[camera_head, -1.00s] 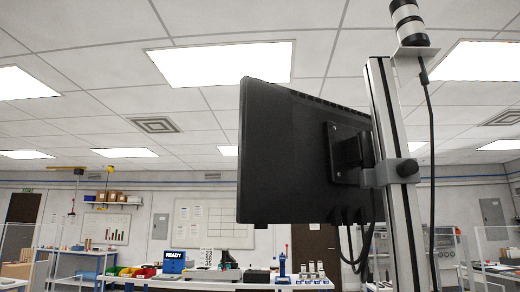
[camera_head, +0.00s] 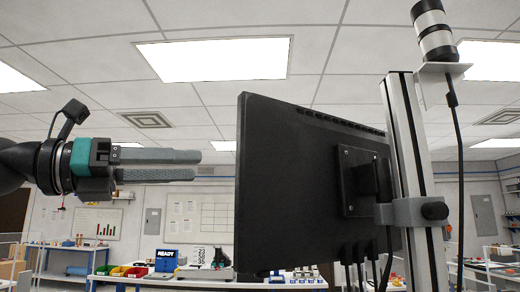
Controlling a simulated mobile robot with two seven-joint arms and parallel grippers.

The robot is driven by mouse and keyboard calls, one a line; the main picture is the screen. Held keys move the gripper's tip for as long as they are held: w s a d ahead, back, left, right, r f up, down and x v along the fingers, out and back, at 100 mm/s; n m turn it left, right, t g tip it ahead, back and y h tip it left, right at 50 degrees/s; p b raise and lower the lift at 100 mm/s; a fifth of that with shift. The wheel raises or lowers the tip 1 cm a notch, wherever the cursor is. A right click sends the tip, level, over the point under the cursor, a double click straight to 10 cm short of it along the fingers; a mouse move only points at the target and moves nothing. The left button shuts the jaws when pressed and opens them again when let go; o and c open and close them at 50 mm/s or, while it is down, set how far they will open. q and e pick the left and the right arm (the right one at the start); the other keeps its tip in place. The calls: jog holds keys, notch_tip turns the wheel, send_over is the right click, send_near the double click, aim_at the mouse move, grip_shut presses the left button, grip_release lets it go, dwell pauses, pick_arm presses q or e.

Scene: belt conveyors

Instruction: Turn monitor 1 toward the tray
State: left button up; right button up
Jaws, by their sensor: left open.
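The monitor (camera_head: 290,190) is black and shows its back and its left edge in the head view, right of centre. It hangs on a bracket (camera_head: 400,212) clamped to an upright metal post (camera_head: 407,140). My left gripper (camera_head: 198,165) comes in from the left at the monitor's mid height. Its two grey fingers point right, apart and empty, with a gap between their tips and the monitor's left edge in the picture. The monitor's screen face is hidden. The tray cannot be made out. My right gripper is not in view.
A black and white signal lamp (camera_head: 433,30) stands on a small plate at the post's top. Cables hang below the monitor and along the post. A workbench (camera_head: 200,281) with bins and a blue READY box (camera_head: 166,260) stands in the background.

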pick_arm(q)
jog(key=s+r+m+t+y, duration=0.1)
jog(key=s+r+m+y, duration=0.1)
jog(key=s+r, duration=0.15)
jog(key=p+x, duration=0.4)
jog(key=x, duration=1)
jog(key=shift+r, duration=0.15)
grip_shut()
dwell(1.0)
